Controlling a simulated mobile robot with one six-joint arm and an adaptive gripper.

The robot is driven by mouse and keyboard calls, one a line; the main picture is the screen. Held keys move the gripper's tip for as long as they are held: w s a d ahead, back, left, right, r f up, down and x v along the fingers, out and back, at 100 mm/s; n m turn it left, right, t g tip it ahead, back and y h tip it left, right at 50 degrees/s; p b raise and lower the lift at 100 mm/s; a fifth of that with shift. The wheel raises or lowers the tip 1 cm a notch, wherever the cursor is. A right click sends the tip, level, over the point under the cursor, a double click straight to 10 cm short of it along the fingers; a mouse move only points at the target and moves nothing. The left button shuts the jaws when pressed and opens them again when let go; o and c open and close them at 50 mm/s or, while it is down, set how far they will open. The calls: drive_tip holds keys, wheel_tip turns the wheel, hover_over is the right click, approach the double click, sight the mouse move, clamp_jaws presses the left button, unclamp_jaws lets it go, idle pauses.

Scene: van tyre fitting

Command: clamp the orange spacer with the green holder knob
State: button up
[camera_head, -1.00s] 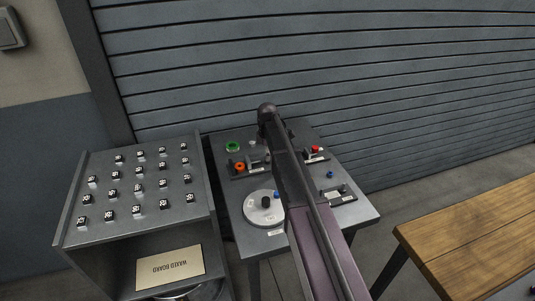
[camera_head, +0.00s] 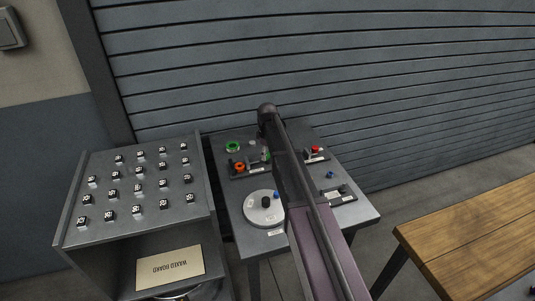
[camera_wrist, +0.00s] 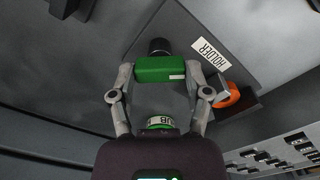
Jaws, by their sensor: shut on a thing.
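The orange spacer (camera_head: 239,166) is at the left part of a dark holder on the grey table. In the wrist view the orange spacer (camera_wrist: 230,91) lies right of my gripper, beside the "HOLDER" label (camera_wrist: 210,53). My gripper (camera_wrist: 165,82) has its fingers on either side of the green holder knob (camera_wrist: 160,69) and is shut on it. A black cylinder shows just above the knob. In the head view a bit of green (camera_head: 266,156) shows beside my arm, which hides most of the gripper. Whether the spacer is clamped cannot be told.
A green ring (camera_head: 232,146) lies behind the holder. A round pale plate (camera_head: 263,208) with a black knob is in front. A red-knobbed fixture (camera_head: 316,150) is at right. A grey cabinet (camera_head: 205,228) with several small dark blocks stands left, a wooden bench (camera_head: 470,235) right.

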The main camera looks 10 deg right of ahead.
drive_tip(key=shift+s+m, duration=0.1)
drive_tip(key=shift+m, duration=1.2)
drive_tip(key=o, duration=1.2)
drive_tip(key=shift+c, duration=0.2)
drive_tip(key=shift+n, duration=0.4)
